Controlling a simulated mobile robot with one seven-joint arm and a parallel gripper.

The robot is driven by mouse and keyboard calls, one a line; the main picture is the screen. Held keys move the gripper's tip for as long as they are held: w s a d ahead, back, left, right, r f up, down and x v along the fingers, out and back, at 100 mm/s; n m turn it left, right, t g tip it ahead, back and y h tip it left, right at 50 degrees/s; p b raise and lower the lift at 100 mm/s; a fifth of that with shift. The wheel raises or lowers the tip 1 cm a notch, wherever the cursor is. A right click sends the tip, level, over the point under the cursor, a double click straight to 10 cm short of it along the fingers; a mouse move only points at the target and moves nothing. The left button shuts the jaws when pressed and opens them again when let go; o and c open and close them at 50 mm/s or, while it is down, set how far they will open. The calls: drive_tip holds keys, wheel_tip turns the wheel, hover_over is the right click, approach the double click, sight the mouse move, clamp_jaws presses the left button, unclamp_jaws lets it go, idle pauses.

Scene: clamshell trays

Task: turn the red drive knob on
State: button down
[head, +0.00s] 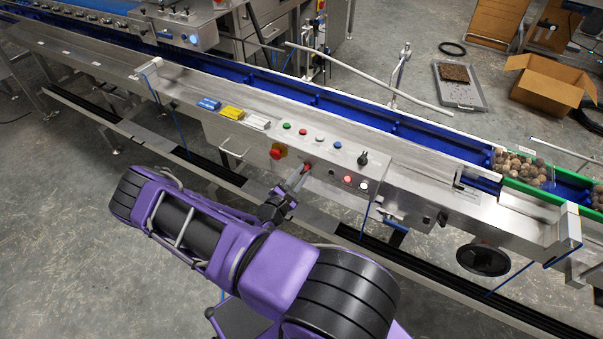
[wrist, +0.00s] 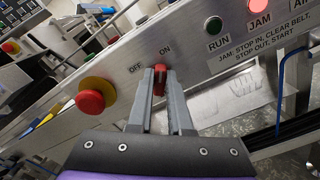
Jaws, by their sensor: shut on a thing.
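The red drive knob (wrist: 159,77) is on the sloping steel panel, between the printed words OFF and ON in the wrist view. My gripper (wrist: 160,86) is shut on it, with one grey finger on each side. The fingers hide part of the knob, so its exact pointing is hard to tell. In the head view my gripper (head: 298,180) reaches the front of the control box, where the red knob (head: 307,166) shows small at its tips.
A red mushroom button on a yellow base (wrist: 95,95) sits just left of the knob. To the right are a green RUN lamp (wrist: 214,25) and a bright red JAM lamp (wrist: 258,6). A blue conveyor (head: 400,132) runs behind the box, with a filled clear tray (head: 522,168) at right.

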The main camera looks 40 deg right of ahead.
drive_tip(key=c, duration=0.8)
unclamp_jaws()
drive_tip(key=shift+c, duration=0.2)
drive_tip(key=v, duration=1.7)
drive_tip(key=shift+s+a, duration=0.2)
